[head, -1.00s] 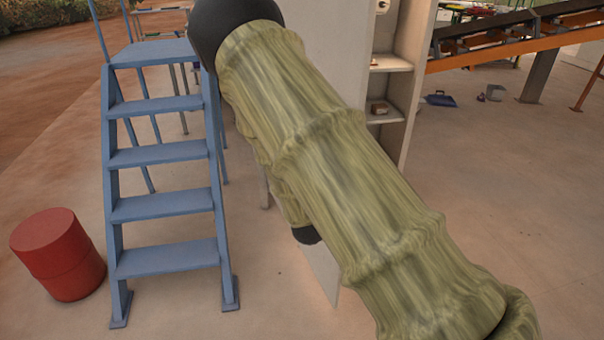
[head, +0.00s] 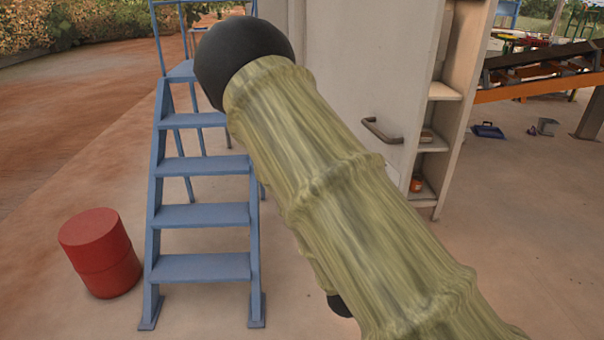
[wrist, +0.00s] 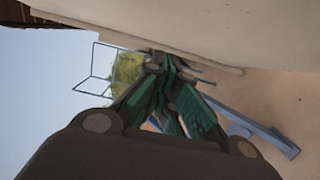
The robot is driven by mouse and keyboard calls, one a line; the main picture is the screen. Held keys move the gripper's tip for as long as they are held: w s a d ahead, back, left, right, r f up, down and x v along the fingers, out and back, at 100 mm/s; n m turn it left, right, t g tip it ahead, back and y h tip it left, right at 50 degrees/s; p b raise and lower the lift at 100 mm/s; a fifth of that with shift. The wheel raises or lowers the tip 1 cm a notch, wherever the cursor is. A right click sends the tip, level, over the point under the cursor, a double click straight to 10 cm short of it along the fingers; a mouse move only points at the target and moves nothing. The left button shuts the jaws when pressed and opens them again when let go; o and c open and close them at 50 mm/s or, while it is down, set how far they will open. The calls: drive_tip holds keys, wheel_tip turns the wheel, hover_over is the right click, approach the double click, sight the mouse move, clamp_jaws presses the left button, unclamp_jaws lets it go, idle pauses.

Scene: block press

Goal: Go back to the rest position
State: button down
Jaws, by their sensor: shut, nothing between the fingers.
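My gripper (wrist: 162,72) shows in the wrist view with its dark and green fingers drawn together and nothing between them. In the head view my arm, in a yellow-green sleeve with a black rounded end, crosses the middle and hides part of the scene; the gripper itself cannot be made out there. The wrist view is tilted, with a pale wall surface (wrist: 240,30) along the top right, close to the gripper.
Blue steps (head: 203,216) stand left of my arm, with a red drum (head: 100,254) beside them. A pale cabinet (head: 345,75) with a handle and open shelves (head: 434,142) stands behind my arm. A conveyor (head: 535,75) is at the far right.

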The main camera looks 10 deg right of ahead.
drive_tip(key=s+f+m+g+y, duration=0.1)
drive_tip(key=s+f+m+g, duration=0.4)
drive_tip(key=f, duration=0.6)
drive_tip(key=s+f+m+g+y, duration=0.25)
drive_tip(key=s+f, duration=0.45)
drive_tip(key=f, duration=0.4)
drive_tip(key=s+a+f+m+g+y, duration=0.1)
drive_tip(key=s+f+m+g, duration=0.1)
drive_tip(key=s, duration=0.6)
drive_tip(key=s+a+f+m+g+y, duration=0.1)
drive_tip(key=s+f+g, duration=0.3)
drive_tip(key=s, duration=0.5)
drive_tip(key=s+a+f+m+g+y, duration=0.1)
drive_tip(key=s+a+f+m+g, duration=0.2)
drive_tip(key=s+f, duration=0.4)
drive_tip(key=shift+s+a+m, duration=0.25)
drive_tip(key=shift+s+m, duration=0.2)
drive_tip(key=shift+s, duration=0.55)
drive_tip(key=shift+g, duration=0.25)
